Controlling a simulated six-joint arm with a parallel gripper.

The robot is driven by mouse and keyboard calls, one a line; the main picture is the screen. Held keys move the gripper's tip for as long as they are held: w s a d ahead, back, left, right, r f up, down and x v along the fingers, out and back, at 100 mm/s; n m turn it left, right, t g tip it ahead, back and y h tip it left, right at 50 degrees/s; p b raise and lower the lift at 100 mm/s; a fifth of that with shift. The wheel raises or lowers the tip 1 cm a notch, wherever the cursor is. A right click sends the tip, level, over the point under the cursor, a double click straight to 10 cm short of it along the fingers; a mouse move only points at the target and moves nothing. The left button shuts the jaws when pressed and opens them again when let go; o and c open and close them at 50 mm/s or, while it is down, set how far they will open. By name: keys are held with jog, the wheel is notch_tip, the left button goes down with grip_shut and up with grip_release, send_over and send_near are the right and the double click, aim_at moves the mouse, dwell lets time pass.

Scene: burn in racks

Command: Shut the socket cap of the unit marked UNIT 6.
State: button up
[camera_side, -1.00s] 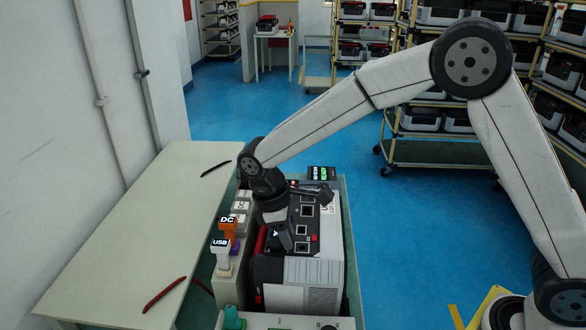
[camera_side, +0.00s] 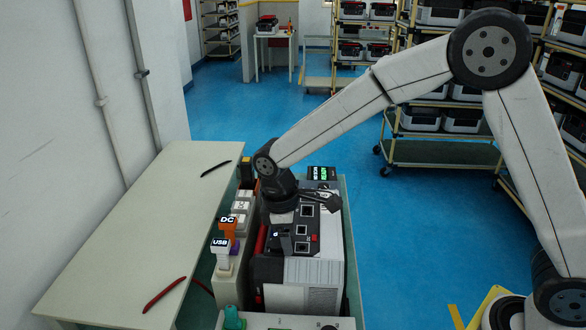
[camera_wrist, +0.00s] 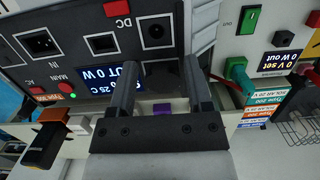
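The power unit (camera_side: 312,270), black and white, stands on the bench below my arm. No "UNIT 6" label is legible; a small digit that looks like 6 shows on its dark top.
Left of the unit stand the orange DC plug (camera_side: 228,227), the white USB plug (camera_side: 221,246) and grey plugs. A purple plug (camera_wrist: 161,108) shows behind the fingers. The pale table (camera_side: 130,240) is mostly clear, with red and black cables. A READY display (camera_side: 322,173) stands behind.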

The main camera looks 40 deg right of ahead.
aim_at(270, 243)
jog(key=shift+r, duration=0.15)
jog(key=shift+w+a+r, duration=0.1)
jog(key=shift+w+r, duration=0.05)
jog(key=shift+r, duration=1.1)
jog(key=shift+w+a+r, duration=0.1)
jog(key=shift+a+r, duration=0.05)
jog(key=shift+r, duration=1.1)
jog(key=shift+w+a+r, duration=0.1)
jog(key=shift+w+r, duration=0.05)
jog(key=shift+r, duration=1.1)
jog(key=shift+w+a+r, duration=0.1)
jog(key=shift+r, duration=0.15)
jog(key=c, duration=0.8)
jog(key=shift+g+h, duration=0.4)
jog(key=v, duration=0.6)
jog(key=shift+w+a+f, duration=0.15)
jog(key=shift+w+a, duration=0.25)
grip_shut()
jog(key=shift+a+r, duration=0.1)
jog(key=shift+r, duration=0.5)
